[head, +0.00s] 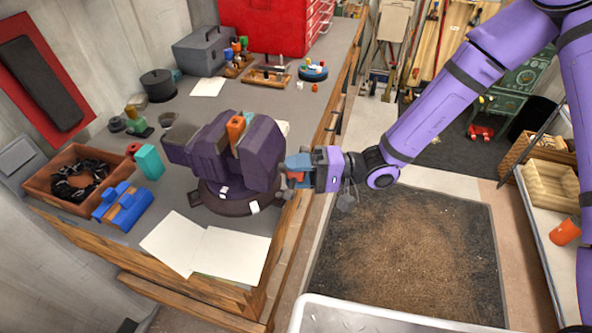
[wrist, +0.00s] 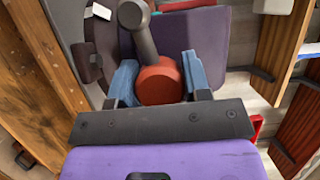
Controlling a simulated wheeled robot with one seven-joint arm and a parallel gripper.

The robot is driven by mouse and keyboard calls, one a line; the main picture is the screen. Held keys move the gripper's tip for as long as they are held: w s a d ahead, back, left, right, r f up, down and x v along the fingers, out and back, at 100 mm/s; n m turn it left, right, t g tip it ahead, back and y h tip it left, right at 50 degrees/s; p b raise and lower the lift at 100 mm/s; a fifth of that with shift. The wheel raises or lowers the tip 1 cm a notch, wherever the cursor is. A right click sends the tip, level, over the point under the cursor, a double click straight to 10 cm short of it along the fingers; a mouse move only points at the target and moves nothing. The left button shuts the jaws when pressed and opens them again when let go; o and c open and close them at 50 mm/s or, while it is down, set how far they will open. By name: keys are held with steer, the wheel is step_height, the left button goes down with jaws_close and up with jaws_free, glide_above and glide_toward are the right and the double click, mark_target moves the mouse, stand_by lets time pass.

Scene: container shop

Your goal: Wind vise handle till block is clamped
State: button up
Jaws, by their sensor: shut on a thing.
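The dark purple vise (head: 205,146) stands on a round base near the front edge of the workbench. An orange block (head: 236,126) sits upright between its jaws; whether both jaws touch it is hard to tell. My gripper (head: 298,172) is at the vise's right end, over the bench edge. In the wrist view, its blue fingers (wrist: 122,84) are shut on the round red hub (wrist: 160,84) of the vise handle. The grey handle bar (wrist: 145,42) slants up and left from the hub to a dark round knob (wrist: 131,15).
White paper sheets (head: 228,252) lie in front of the vise. A blue object (head: 122,206), a teal block (head: 149,162) and a brown bin of dark items (head: 55,192) stand to its left. A grey toolbox (head: 203,50) stands behind. Open floor lies right of the bench.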

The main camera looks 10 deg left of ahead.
steer(key=m+y, duration=0.2)
steer(key=m, duration=0.3)
steer(key=m+t, duration=0.1)
steer(key=m, duration=0.2)
steer(key=m+y, duration=0.1)
steer(key=m, duration=0.1)
steer(key=shift+w+m+t+y, duration=0.1)
steer(key=shift+m+t+y, duration=0.2)
steer(key=shift+m+t, duration=0.1)
steer(key=m+t, duration=0.1)
steer(key=m, duration=0.2)
steer(key=m+t+y, duration=0.1)
steer(key=m+t, duration=0.1)
steer(key=m, duration=0.1)
steer(key=shift+m+t, duration=0.9)
steer(key=shift+m, duration=0.85)
steer(key=shift+m+t, duration=0.9)
steer(key=shift+m, duration=0.85)
steer(key=shift+m, duration=0.3)
steer(key=o, duration=0.9)
steer(key=shift+d, duration=0.1)
